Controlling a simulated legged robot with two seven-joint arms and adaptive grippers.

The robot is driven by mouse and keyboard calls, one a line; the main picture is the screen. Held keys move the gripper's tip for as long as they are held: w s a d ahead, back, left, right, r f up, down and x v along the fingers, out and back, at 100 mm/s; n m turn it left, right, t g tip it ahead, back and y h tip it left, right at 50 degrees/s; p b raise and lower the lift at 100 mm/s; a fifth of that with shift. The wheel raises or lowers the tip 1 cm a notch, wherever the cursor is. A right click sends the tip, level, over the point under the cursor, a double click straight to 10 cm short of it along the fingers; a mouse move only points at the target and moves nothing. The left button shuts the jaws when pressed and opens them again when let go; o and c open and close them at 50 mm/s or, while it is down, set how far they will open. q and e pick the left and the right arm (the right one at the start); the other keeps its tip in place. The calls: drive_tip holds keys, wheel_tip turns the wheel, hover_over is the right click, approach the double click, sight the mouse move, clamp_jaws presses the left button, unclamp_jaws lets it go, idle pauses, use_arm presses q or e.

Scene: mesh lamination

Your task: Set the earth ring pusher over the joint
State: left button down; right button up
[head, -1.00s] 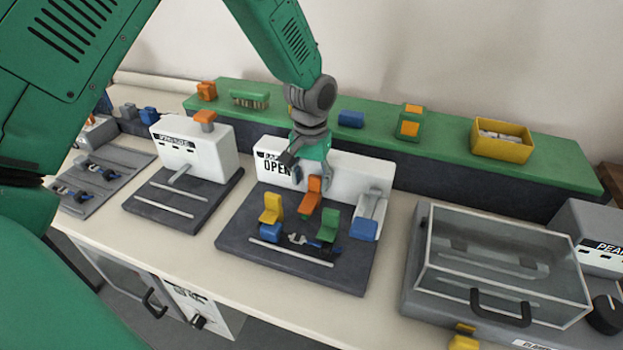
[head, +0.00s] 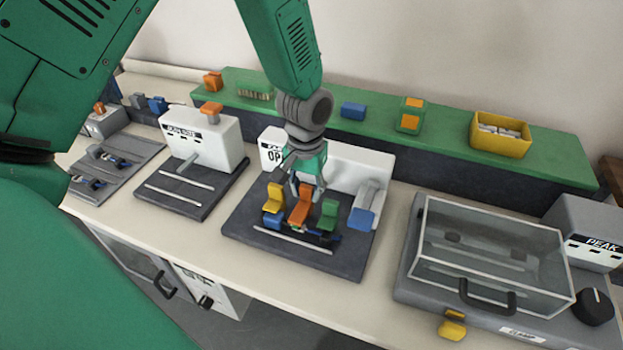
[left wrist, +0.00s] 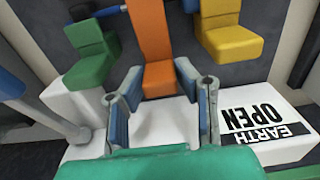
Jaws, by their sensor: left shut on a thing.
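The orange pusher (head: 299,208), which I take to be the earth ring pusher, stands between a yellow block (head: 275,198) and a green block (head: 328,215). My left gripper (head: 305,188) is above and behind it, shut on its upper part. In the left wrist view, the orange pusher (left wrist: 156,55) is between the two fingers (left wrist: 162,108). The cable joint (head: 322,238), black and blue, shows only in part low at the front of the blocks. The pusher hides its middle, so I cannot tell whether they touch. My right gripper is not in view.
The white housing (head: 345,165) reading EARTH OPEN (left wrist: 258,122) stands just behind, with a blue-ended lever (head: 364,208) at right. A clear-lidded box (head: 495,250) is further right. A green shelf (head: 450,130) runs along the back.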

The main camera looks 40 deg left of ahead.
use_arm(q)
drive_tip(key=c, duration=1.2)
unclamp_jaws()
drive_tip(key=shift+s+f, duration=0.1)
drive_tip(key=shift+s, duration=0.15)
drive_tip(key=shift+w+r, duration=0.1)
drive_tip(key=shift+r, duration=0.15)
wheel_tip(320, 180, up, 12)
drive_tip(key=shift+f, duration=0.2)
drive_tip(key=shift+f, duration=0.1)
